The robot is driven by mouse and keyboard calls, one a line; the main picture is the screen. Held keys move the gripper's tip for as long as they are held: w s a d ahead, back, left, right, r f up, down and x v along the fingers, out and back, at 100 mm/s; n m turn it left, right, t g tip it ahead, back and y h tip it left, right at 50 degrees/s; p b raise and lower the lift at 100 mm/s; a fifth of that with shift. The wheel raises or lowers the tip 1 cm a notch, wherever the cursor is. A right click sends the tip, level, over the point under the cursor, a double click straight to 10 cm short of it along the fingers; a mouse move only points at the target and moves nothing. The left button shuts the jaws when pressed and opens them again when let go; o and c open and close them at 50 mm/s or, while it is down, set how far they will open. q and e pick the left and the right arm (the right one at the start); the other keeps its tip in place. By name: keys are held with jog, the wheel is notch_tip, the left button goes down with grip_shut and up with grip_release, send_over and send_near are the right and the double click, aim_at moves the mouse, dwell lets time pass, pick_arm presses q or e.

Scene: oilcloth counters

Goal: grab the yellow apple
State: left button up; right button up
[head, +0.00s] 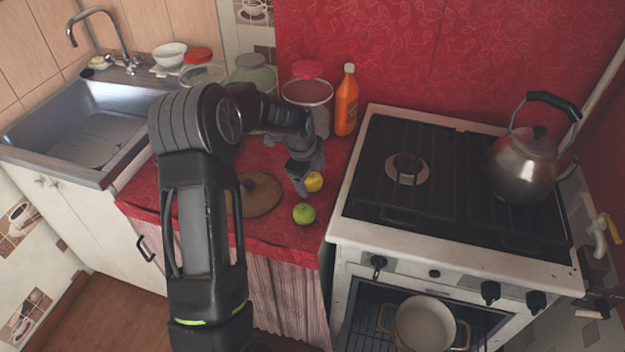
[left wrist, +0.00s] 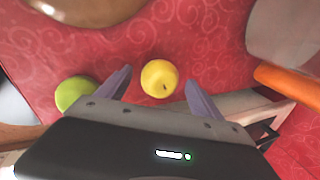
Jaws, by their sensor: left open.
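The yellow apple (head: 314,182) sits on the red oilcloth counter (head: 335,158), just behind a green apple (head: 304,213). My left gripper (head: 302,186) is over the counter close beside the yellow apple, and partly overlaps it in the head view. In the left wrist view the yellow apple (left wrist: 160,77) lies between the two spread, purple-grey fingers of the left gripper (left wrist: 157,88), a little beyond their tips. The fingers are open and hold nothing. The green apple (left wrist: 74,94) is outside the left finger there. My right gripper is not in view.
A round wooden board (head: 262,196) lies left of the apples. Glass jars (head: 308,95) and an orange bottle (head: 346,102) stand behind. The stove (head: 440,190) with a kettle (head: 524,165) is on the right, the sink (head: 85,125) on the left.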

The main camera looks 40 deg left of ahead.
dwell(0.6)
pick_arm(q)
jog(key=c, duration=1.5)
